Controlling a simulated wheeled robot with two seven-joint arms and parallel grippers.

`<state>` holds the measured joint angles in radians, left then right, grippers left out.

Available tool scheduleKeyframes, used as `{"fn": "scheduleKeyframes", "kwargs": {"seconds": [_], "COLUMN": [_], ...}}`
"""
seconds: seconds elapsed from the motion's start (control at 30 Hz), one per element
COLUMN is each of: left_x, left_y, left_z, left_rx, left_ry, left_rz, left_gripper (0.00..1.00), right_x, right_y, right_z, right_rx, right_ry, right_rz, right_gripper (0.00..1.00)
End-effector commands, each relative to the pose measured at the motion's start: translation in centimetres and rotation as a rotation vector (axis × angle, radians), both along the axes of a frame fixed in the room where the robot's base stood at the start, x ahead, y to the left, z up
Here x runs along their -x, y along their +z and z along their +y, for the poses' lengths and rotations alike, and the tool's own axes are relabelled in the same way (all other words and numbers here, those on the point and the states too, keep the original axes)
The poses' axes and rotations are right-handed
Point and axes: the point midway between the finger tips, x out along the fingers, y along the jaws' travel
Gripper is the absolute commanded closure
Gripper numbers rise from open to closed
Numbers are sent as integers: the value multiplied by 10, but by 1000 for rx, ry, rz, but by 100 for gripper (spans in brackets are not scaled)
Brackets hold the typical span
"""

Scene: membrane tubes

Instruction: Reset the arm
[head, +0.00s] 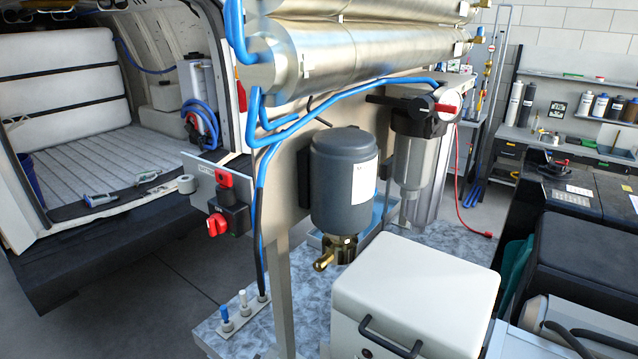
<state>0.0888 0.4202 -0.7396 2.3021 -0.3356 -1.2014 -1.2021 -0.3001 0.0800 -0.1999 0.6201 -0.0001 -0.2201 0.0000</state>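Neither of my grippers nor any arm that I can make out shows in the head view. Two large steel membrane tubes (370,52) lie one above the other across the top, cut off by the frame edge. Blue hoses (266,170) run from their left end down the stand. Below them hang a dark grey tank (344,180) with a brass fitting (335,254) and a clear filter housing (412,150).
A white box (414,285) with a black handle stands in front of the stand. Red switches (217,224) stick out on the left. An open van (75,130) is at left, dark cases (580,260) at right, and a workbench (570,145) behind. Grey floor shows at lower left.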

Motion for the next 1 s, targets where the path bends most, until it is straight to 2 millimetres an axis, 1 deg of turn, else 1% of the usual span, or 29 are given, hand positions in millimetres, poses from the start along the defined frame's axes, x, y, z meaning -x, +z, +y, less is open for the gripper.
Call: {"fn": "scheduleKeyframes", "kwargs": {"seconds": [0.03, 0.17, 0.2, 0.27, 0.4, 0.6, 0.8, 0.83, 0.9, 0.97, 1.0], "left_x": [11, 39, 49, 66, 108, 161, 210, 210, 201, 196, 194], "left_y": [-11, -38, -47, -60, -86, -111, -126, -134, -159, -178, -191], "left_z": [8, 33, 41, 53, 80, 109, 130, 131, 129, 128, 128], "left_rx": [111, 390, 473, 589, 821, 1030, 1164, 1171, 1160, 1155, 1150], "left_ry": [81, 326, 407, 536, 841, 1202, 1518, 1538, 1530, 1532, 1533], "left_rz": [76, 261, 314, 391, 535, 651, 706, 708, 713, 716, 719], "left_gripper": [52, 52, 52, 52, 52, 52, 52, 52, 52, 52, 52], "right_x": [0, 0, 0, 0, 0, 0, 0, 0, -1, 0, 1], "right_y": [0, 0, 0, 0, 0, 0, 0, -2, -5, -7, -9], "right_z": [0, 1, 1, 1, 1, 1, 1, 1, 1, 1, 1], "right_rx": [0, -1, -1, -1, -1, -1, -1, -1, -1, -1, -1], "right_ry": [0, 0, 0, 0, 0, 0, 0, 0, 0, 0, 0], "right_rz": [0, 0, 0, 0, 0, 0, 0, 0, -2, 0, 0], "right_gripper": [64, 64, 64, 64, 64, 64, 64, 64, 64, 64, 64]}}
